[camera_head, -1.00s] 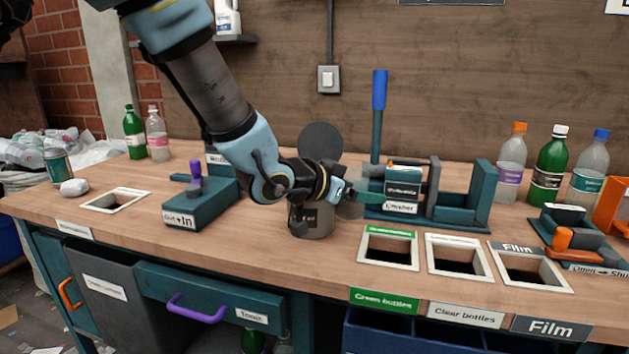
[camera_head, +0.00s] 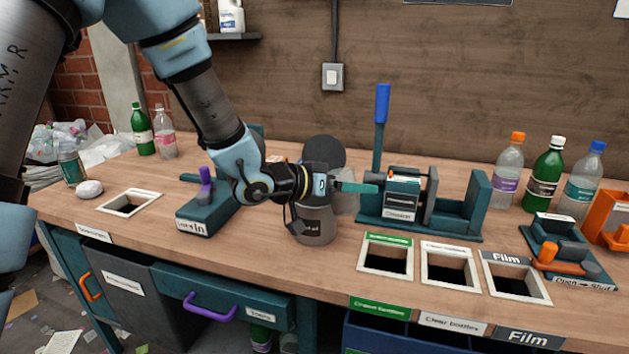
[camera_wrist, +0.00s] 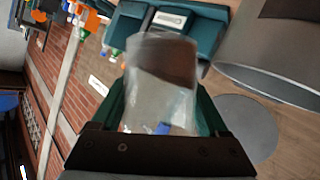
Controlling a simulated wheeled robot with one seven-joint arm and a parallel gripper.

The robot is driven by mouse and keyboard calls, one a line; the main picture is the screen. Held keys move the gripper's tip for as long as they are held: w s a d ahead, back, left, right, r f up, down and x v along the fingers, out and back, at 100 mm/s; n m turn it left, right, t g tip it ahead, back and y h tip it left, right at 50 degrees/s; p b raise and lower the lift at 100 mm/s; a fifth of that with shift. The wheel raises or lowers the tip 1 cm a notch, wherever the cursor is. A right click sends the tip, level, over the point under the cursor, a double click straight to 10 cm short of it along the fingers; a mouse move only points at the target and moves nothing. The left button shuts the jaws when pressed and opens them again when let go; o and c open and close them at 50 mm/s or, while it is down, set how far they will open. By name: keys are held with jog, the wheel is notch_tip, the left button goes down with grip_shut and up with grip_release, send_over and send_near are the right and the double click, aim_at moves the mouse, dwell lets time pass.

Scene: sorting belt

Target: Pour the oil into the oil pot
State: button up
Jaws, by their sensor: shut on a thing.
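My gripper (camera_head: 357,187) is shut on a clear container (camera_wrist: 160,98) with dark brown liquid in it, most likely the oil. In the wrist view it sits between the two teal fingers, with a blue patch near its lower end. In the head view the clear container (camera_head: 345,203) shows faintly behind the fingers. The grey oil pot (camera_head: 315,232) stands on the bench just below my wrist, its round dark lid (camera_head: 323,151) raised behind it. The pot also shows at the upper right of the wrist view (camera_wrist: 280,45). My wrist hides much of its mouth.
A teal crusher (camera_head: 420,220) with a blue-handled lever stands right of the pot. A teal device with a purple handle (camera_head: 205,205) stands left. Framed openings (camera_head: 387,270) lie in front right. Several bottles (camera_head: 545,172) stand at the far right.

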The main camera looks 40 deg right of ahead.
aim_at(345, 174)
jog(key=shift+w+r+n+p, duration=0.4)
jog(key=shift+w+r+p, duration=0.05)
jog(key=shift+p, duration=0.25)
jog(key=w+r+p, duration=0.1)
jog(key=p, duration=0.1)
jog(key=r+n+g+p, duration=0.1)
jog(key=p, duration=0.1)
jog(key=shift+w+r+n+h, duration=0.3)
jog(key=shift+w+r, duration=0.05)
jog(key=shift+r, duration=0.05)
jog(key=shift+s+a+f+b, duration=0.1)
jog(key=shift+f+b, duration=0.5)
jog(key=shift+f, duration=0.1)
jog(key=n+g+h, duration=0.1)
jog(key=n, duration=0.2)
jog(key=shift+f+g, duration=0.15)
jog(key=shift+g, duration=0.15)
jog(key=shift+r+n, duration=0.2)
jog(key=shift+n, duration=0.2)
jog(key=shift+w+f+n+h, duration=0.2)
jog(key=shift+n+h, duration=0.1)
jog(key=shift+f+n+g, duration=0.2)
jog(key=shift+n+g, duration=0.1)
jog(key=shift+n, duration=0.1)
jog(key=shift+w+r+n+h, duration=0.2)
jog(key=shift+r+n+h, duration=0.1)
jog(key=shift+n, duration=0.1)
